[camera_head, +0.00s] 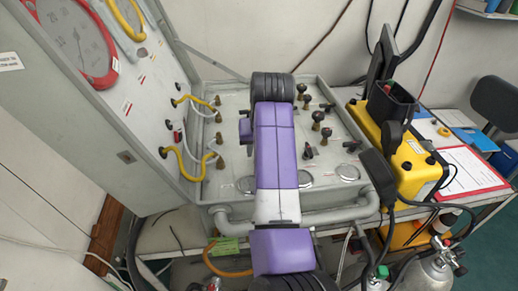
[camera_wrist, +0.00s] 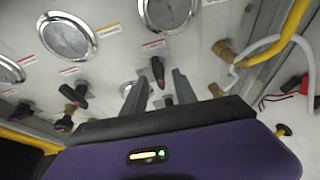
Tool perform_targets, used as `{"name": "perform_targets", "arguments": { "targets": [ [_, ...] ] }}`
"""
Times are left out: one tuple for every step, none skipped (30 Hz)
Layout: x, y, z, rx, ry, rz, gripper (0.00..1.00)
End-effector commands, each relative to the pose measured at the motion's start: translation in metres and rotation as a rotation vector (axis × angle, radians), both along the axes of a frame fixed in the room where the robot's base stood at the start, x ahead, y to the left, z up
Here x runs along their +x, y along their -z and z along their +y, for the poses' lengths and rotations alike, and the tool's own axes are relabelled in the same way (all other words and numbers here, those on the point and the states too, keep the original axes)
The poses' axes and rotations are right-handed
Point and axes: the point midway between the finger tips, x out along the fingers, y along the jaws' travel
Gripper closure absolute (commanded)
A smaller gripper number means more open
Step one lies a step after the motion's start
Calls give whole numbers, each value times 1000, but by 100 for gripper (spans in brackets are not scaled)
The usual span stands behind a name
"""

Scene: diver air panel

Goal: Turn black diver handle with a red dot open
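In the wrist view a black handle with a small red mark (camera_wrist: 157,71) stands on the grey panel. My gripper (camera_wrist: 160,80) is open, with one grey finger on either side of the handle's line. The handle shows between and just beyond the fingertips; I cannot tell whether either finger touches it. In the head view my purple arm reaches over the air panel (camera_head: 342,155) and hides the gripper and the panel beneath. Several dark knobs and handles show right of the arm, such as one black knob (camera_head: 317,117).
Brass fittings (camera_wrist: 221,50) with a yellow hose (camera_wrist: 282,38) lie right in the wrist view. Round gauges (camera_wrist: 67,36) lie left and above. A yellow case (camera_head: 412,160) stands right of the panel. An upright gauge panel (camera_head: 130,100) stands left.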

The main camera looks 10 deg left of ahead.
Motion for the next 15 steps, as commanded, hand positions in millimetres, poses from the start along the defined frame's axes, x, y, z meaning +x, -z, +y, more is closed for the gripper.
{"name": "perform_targets", "arguments": {
  "targets": [
    [0, 0, 0, 0, 0, 0, 66],
    [0, 0, 0, 0, 0, 0, 66],
    [0, 0, 0, 0, 0, 0, 66],
    [0, 0, 0, 0, 0, 0, 66],
    [0, 0, 0, 0, 0, 0, 66],
    [0, -1, 0, 0, 1, 0, 66],
    [-1, -2, 0, 0, 1, 0, 66],
    [-1, -4, -1, 1, 1, -1, 66],
    [-2, -7, -1, 0, 1, -2, 66],
    [-3, -10, -2, 0, 1, -3, 66],
    [-5, -14, -2, 1, 1, -3, 66],
    [-7, -20, -3, 1, 1, -4, 66],
    [-9, -24, -4, 2, 2, -4, 66],
    [-10, -30, -5, 2, 2, -5, 66],
    [-13, -36, -6, 2, 1, -5, 66]
  ]
}}
